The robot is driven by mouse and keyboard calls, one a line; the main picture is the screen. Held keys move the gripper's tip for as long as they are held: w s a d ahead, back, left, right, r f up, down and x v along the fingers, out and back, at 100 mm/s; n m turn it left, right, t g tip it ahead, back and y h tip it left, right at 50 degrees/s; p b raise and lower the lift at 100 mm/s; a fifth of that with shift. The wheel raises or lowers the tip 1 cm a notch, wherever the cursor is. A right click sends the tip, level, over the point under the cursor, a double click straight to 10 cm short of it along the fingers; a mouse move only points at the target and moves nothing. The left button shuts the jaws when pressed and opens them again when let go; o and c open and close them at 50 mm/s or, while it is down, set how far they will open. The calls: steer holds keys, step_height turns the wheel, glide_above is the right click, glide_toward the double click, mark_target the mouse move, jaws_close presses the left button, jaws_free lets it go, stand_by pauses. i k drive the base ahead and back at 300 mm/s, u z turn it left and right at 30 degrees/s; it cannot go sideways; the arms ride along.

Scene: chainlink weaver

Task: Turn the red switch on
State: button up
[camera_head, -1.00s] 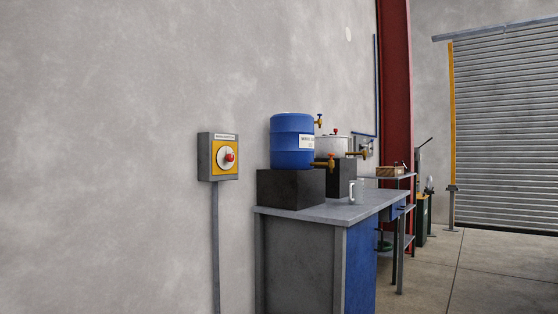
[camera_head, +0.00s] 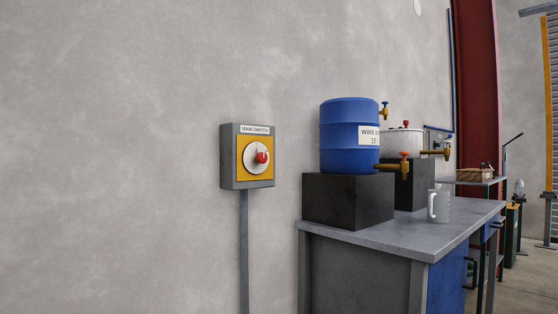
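The red switch (camera_head: 262,157) is a red knob on a round white dial. It sits on a yellow plate in a grey wall box (camera_head: 228,160) labelled "MAIN SWITCH". The box is fixed to the grey wall, above a grey vertical conduit, left of the workbench. The knob's exact turn position is too small to tell. My gripper is not in view, and nothing touches the switch.
A grey-topped workbench (camera_head: 378,236) stands right of the switch. It bears a blue barrel (camera_head: 345,140) on a dark block (camera_head: 347,200), a white pot (camera_head: 402,143) and a mug (camera_head: 438,206). The wall left of the switch is bare.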

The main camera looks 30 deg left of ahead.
mark_target(260, 158)
steer(key=u, duration=0.4)
steer(key=i, duration=0.9)
steer(key=u, duration=0.65)
